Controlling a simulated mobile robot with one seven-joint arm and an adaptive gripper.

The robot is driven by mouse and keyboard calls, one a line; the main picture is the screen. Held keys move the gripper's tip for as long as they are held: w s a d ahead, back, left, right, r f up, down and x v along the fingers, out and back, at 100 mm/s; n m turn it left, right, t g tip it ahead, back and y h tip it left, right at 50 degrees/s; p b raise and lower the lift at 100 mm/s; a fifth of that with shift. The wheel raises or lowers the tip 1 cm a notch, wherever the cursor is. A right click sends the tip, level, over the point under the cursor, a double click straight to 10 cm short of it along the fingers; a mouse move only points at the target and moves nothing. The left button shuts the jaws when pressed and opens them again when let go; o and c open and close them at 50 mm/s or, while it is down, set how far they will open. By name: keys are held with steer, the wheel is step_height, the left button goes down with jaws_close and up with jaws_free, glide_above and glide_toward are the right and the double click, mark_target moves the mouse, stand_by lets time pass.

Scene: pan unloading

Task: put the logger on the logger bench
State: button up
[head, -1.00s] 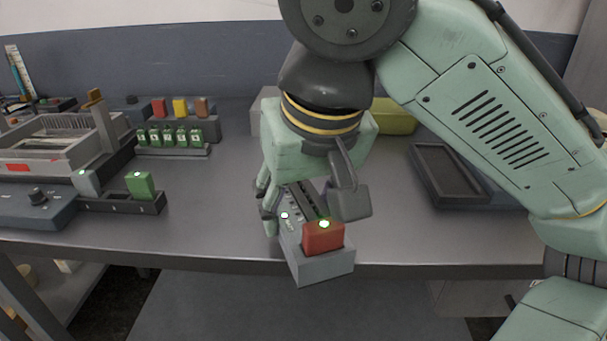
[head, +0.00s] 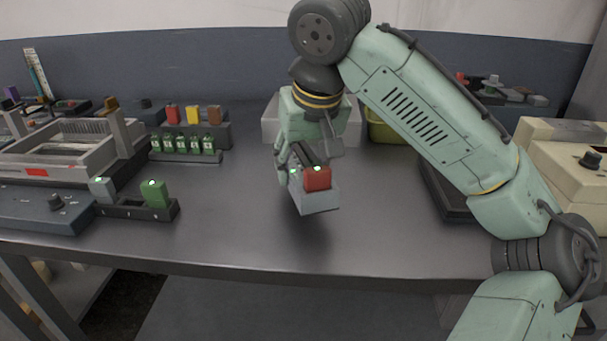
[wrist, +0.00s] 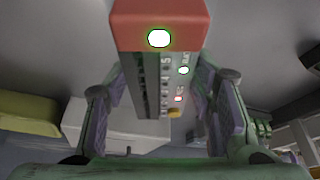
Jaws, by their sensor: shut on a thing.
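The logger (head: 316,202) is a grey box with a red block on its near end and a lit green light on that block. My gripper (head: 308,162) is shut on it from above and holds it tilted over the middle of the grey workbench (head: 235,225), with a shadow below it. In the wrist view the logger (wrist: 160,65) sits between the two fingers of my gripper (wrist: 165,100), showing a green, a white-green and a red light. No surface here is clearly labelled as the logger bench, so I cannot tell it from the workbench.
On the left stand a grey pan-like machine (head: 60,150) and a dark holder (head: 130,208) with a green block (head: 155,193). A yellow-green bin (head: 385,128), a dark tray (head: 440,190) and a beige machine (head: 565,170) are at the right.

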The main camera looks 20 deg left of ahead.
steer(key=shift+w+a, duration=0.15)
steer(key=shift+w, duration=0.3)
steer(key=shift+s+f, duration=0.1)
steer(key=shift+f, duration=1.7)
steer(key=shift+f, duration=0.15)
steer(key=o, duration=1.2)
steer(key=shift+r, duration=0.5)
steer(key=v, duration=1.1)
steer(key=shift+s+r, duration=0.15)
steer(key=shift+s, duration=0.05)
